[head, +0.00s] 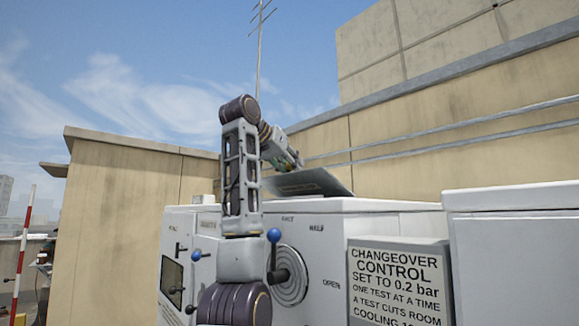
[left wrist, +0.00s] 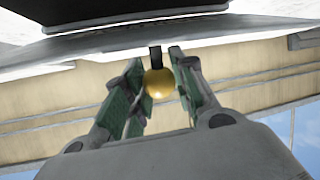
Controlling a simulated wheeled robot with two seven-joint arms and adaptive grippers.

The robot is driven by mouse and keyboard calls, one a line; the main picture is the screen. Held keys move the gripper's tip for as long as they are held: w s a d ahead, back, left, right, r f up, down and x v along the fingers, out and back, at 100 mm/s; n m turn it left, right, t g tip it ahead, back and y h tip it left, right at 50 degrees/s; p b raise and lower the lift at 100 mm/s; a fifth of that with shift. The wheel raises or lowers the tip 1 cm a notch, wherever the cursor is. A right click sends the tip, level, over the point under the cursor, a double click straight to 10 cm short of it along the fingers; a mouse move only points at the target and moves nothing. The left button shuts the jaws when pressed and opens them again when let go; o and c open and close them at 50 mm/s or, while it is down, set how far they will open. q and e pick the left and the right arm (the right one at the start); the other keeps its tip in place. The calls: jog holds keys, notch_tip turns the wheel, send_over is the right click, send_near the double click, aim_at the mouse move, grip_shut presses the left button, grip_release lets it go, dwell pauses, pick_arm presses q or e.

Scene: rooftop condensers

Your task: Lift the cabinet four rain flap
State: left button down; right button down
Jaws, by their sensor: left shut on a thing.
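The rain flap (head: 318,182) is a grey plate above the top of a white cabinet (head: 375,217), and it stands tilted. My left gripper (head: 288,166) reaches over it from behind my arm. In the left wrist view, the gripper's green-padded fingers (left wrist: 158,84) are shut on a yellow ball knob (left wrist: 158,86). The knob hangs on a short black stem from the grey flap (left wrist: 200,38). My left arm hides part of the cabinet front. My right gripper is not in view. I cannot read a number on the cabinet.
A changeover control sign (head: 398,280) stands to the right, beside another white cabinet (head: 515,240). Beige walls (head: 125,220) and pipes (head: 440,140) lie behind. A red-and-white pole (head: 24,245) is at left.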

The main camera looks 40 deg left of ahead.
pick_arm(q)
jog(key=shift+w+a+r+g, duration=0.1)
jog(key=shift+w+r+g, duration=0.3)
jog(key=shift+r, duration=0.15)
jog(key=shift+w+a+r+g, duration=0.1)
jog(key=shift+w+r+g, duration=0.15)
jog(key=shift+r+g, duration=0.25)
jog(key=shift+w+d+r, duration=0.1)
jog(key=shift+w, duration=0.05)
jog(key=shift+w+d+g, duration=0.1)
jog(key=shift+w+g, duration=0.1)
jog(key=shift+g, duration=0.1)
jog(key=shift+f, duration=0.25)
jog(key=c, duration=1.5)
grip_release()
jog(key=shift+c, duration=0.2)
jog(key=o, duration=0.4)
jog(key=shift+s, duration=0.2)
jog(key=shift+w, duration=0.15)
jog(key=v, duration=1.2)
jog(key=shift+r, duration=0.15)
